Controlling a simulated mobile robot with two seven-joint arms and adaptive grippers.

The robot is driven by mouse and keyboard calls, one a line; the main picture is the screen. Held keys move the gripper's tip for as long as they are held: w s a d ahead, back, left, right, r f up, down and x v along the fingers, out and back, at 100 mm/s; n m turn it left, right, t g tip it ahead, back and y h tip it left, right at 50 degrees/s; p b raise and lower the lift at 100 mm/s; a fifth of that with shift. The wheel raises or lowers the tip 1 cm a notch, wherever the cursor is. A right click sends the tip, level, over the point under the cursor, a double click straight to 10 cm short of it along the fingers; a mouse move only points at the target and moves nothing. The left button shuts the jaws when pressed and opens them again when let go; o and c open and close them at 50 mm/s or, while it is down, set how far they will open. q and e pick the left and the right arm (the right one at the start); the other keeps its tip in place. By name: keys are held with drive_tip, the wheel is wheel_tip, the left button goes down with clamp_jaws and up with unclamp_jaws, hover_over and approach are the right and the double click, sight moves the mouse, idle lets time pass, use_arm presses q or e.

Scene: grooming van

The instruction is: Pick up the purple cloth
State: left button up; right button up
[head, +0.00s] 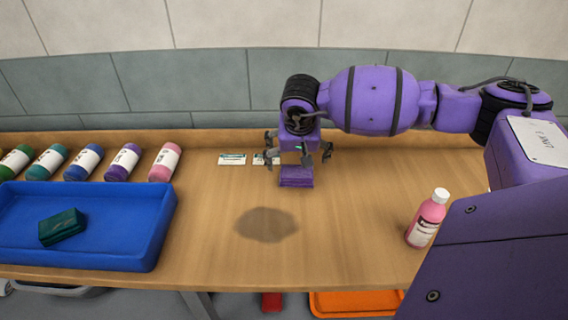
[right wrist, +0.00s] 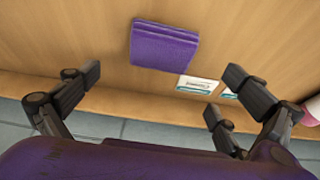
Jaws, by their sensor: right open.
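The purple cloth (head: 296,177) is a small folded block on the wooden table, at the middle of the head view. It also shows in the right wrist view (right wrist: 164,46), lying flat above and between the finger tips. My right gripper (head: 302,150) is open and empty, close over the cloth, and its fingers hide part of the cloth's back side in the head view. In the right wrist view the fingers (right wrist: 165,80) are spread wide, with a gap between them and the cloth. My left gripper is not in view.
A blue tray (head: 165,225) with a dark green folded cloth (head: 62,227) stands at left. Several bottles (head: 122,162) lie behind it. Small white cards (head: 232,158) lie near the purple cloth. A pink bottle (head: 428,218) stands at right. A dark stain (head: 265,224) marks the otherwise clear front table.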

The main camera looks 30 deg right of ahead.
sight(297, 171)
drive_tip(key=shift+s+d+f, duration=0.15)
drive_tip(key=shift+d+f, duration=0.05)
drive_tip(key=shift+f, duration=0.8)
drive_tip(key=x, duration=0.4)
drive_tip(key=shift+w+a+f+p, duration=0.15)
drive_tip(key=shift+w+f+p, duration=0.15)
drive_tip(key=shift+w+p, duration=0.1)
drive_tip(key=shift+f, duration=0.35)
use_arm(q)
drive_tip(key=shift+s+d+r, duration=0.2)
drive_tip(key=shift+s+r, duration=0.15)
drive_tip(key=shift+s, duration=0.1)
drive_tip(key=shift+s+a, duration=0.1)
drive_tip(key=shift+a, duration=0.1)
use_arm(e)
drive_tip(key=c, duration=1.2)
